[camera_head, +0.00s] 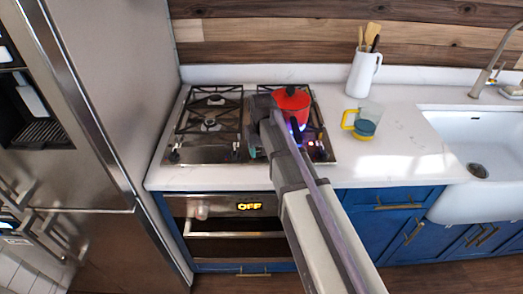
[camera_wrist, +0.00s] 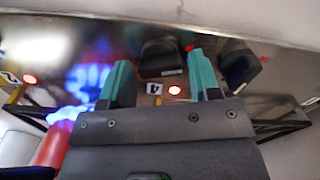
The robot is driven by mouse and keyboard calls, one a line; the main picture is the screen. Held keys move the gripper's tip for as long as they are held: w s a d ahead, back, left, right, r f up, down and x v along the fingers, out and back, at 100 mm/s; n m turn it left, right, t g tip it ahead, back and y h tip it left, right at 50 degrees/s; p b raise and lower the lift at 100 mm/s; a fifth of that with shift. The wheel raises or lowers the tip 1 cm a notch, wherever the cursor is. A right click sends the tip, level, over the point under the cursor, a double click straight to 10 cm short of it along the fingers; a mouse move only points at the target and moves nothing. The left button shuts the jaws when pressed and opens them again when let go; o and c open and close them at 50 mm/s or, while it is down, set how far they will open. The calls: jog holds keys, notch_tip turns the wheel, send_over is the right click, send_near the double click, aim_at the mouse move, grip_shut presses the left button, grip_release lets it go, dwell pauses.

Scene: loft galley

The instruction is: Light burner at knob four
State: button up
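In the wrist view my gripper (camera_wrist: 160,64) is open, with its two teal fingers apart. A dark knob (camera_wrist: 160,56) shows between the fingertips; I cannot tell whether they touch it. A second dark knob (camera_wrist: 239,66) is right of the fingers. A blue-purple glow (camera_head: 297,130) shows beside the arm, and also in the wrist view (camera_wrist: 85,82).
A red pot (camera_head: 290,104) stands on the cooktop's right side, close to my arm. A cup with a yellow handle (camera_head: 366,122), a white utensil jug (camera_head: 363,75) and a sink (camera_head: 479,135) are to the right. The oven display (camera_head: 249,206) reads OFF.

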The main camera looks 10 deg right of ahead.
jog(key=c, duration=0.6)
jog(key=shift+c, duration=0.2)
jog(key=shift+m, duration=0.4)
jog(key=m, duration=0.4)
jog(key=shift+m, duration=2.3)
jog(key=o, duration=0.9)
